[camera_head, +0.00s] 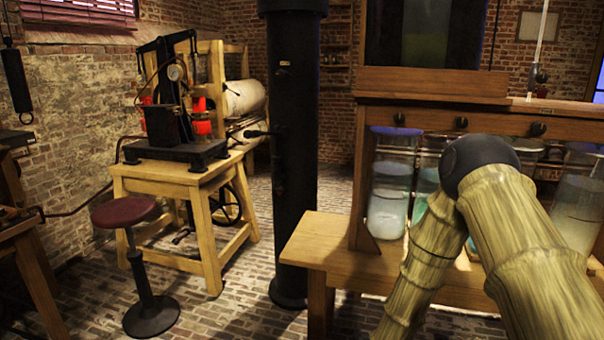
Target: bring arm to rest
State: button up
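My arm shows at the lower right as two bamboo-like links meeting at a dark round joint. It stands in front of the battery jars and hides part of them. My gripper is outside the picture, so its state does not show. A glass jar (391,190) with pale cloudy liquid stands left of my arm on the wooden bench (325,240). Another jar with greenish liquid (427,180) is partly behind my arm. A further jar (578,205) stands to the right of it.
A thick black column (295,150) rises left of the bench. A wooden table (165,183) with a black machine (165,110) stands further left, with a red-topped stool (124,212) before it. A wooden beam (450,118) runs above the jars. Brick floor (230,305) is open between.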

jog(key=s+d+f+n+g+p, duration=0.1)
jog(key=s+f+g, duration=0.15)
jog(key=s, duration=0.55)
jog(key=s+f+n+g+y, duration=0.1)
jog(key=s+f, duration=0.3)
jog(key=s, duration=0.3)
jog(key=s+d+f+n+g+p, duration=0.1)
jog(key=s+f+g, duration=0.15)
jog(key=s, duration=0.55)
jog(key=s+d+f+n+g+p, duration=0.1)
jog(key=s+g, duration=0.3)
jog(key=s, duration=1.7)
jog(key=shift+d+n, duration=0.4)
jog(key=shift+n, duration=0.1)
jog(key=shift+w+f, duration=0.1)
